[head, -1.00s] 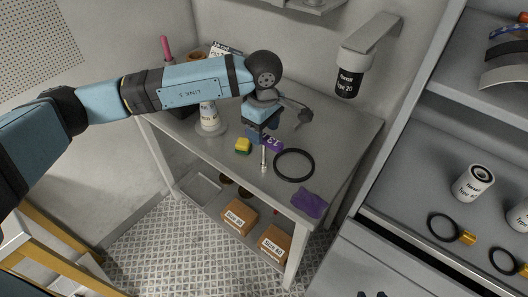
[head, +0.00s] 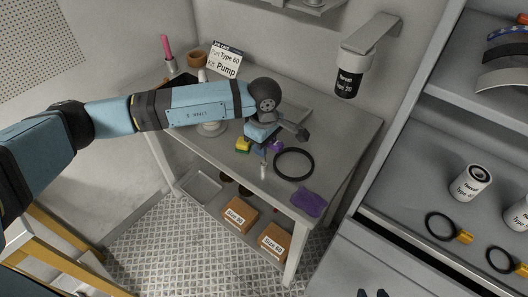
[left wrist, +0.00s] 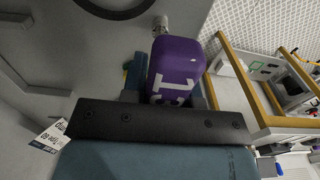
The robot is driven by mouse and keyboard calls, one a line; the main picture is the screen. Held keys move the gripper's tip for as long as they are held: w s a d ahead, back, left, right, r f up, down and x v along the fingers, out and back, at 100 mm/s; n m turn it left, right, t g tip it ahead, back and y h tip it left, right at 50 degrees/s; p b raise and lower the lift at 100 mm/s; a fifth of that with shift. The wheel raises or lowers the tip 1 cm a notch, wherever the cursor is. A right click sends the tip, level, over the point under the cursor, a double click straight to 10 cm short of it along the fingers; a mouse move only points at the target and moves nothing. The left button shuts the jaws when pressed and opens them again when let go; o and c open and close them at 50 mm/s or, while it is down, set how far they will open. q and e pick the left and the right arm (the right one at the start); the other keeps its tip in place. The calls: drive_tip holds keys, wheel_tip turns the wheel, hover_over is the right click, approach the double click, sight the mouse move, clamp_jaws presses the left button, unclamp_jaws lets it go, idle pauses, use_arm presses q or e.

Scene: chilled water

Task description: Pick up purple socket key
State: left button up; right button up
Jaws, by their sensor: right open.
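The purple socket key has a purple handle with white marking and a metal shaft (head: 264,170). It is on the grey workbench (head: 225,155), left of a black ring. My left gripper (head: 263,146) is down at the handle, which it and the arm partly hide in the head view. In the left wrist view, the purple handle (left wrist: 178,68) fills the space between the two fingers; whether they press on it is unclear.
A yellow-green sponge (head: 243,144) sits close left of the key. The black ring (head: 294,164) and a purple cloth (head: 309,202) lie to the right. A pump sign (head: 226,60) and a brown pot (head: 197,59) stand at the back. The shelf (head: 415,200) is at right.

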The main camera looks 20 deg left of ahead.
use_arm(q)
clamp_jaws()
drive_tip(key=shift+r, duration=0.15)
wheel_tip(320, 180, up, 20)
drive_tip(key=b, duration=0.1)
drive_tip(key=shift+o, duration=0.5)
unclamp_jaws()
clamp_jaws()
